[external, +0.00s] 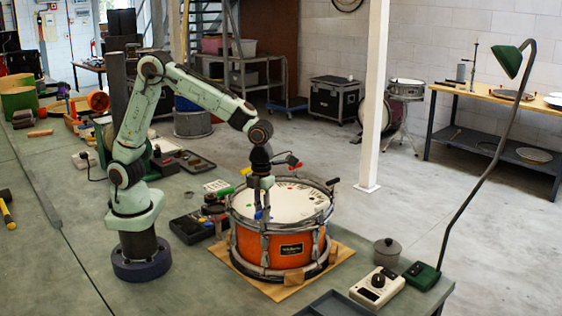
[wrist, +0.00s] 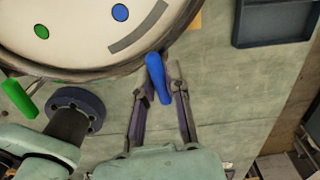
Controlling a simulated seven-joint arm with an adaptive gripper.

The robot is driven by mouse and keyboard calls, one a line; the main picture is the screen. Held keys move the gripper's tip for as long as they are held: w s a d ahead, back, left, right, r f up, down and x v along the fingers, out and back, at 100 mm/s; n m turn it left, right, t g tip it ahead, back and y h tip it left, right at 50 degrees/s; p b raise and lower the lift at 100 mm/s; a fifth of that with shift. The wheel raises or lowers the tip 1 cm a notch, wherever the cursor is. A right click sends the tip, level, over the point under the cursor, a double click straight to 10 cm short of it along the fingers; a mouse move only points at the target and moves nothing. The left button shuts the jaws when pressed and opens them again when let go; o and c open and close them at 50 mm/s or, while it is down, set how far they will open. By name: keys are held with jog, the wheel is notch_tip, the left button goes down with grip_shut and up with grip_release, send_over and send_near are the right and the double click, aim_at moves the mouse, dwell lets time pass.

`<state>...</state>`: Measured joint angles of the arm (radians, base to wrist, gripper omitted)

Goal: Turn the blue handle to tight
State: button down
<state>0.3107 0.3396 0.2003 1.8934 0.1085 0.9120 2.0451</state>
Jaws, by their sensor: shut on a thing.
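An orange drum (external: 275,246) with a pale head stands on a wooden board, and its rim fills the top left of the wrist view (wrist: 60,68). The blue handle (wrist: 158,78) sticks out from the drum's rim in the wrist view. In the external view only a small blue patch of it (external: 258,214) shows below my gripper (external: 261,207). My gripper (wrist: 160,78) is shut on the blue handle, with one finger on each side. A blue dot (wrist: 120,12) and a grey strip (wrist: 139,28) mark the drum head near it.
A green handle (wrist: 19,98) stands at the rim to the left, with a green dot (wrist: 41,31) on the head. A red handle (external: 295,161) is at the drum's far side. A lidded pot (external: 387,252), a white box (external: 377,288) and a dark tray (external: 335,304) lie to the right.

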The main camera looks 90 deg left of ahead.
jog(key=c, duration=1.1)
grip_release()
notch_tip(320, 180, up, 12)
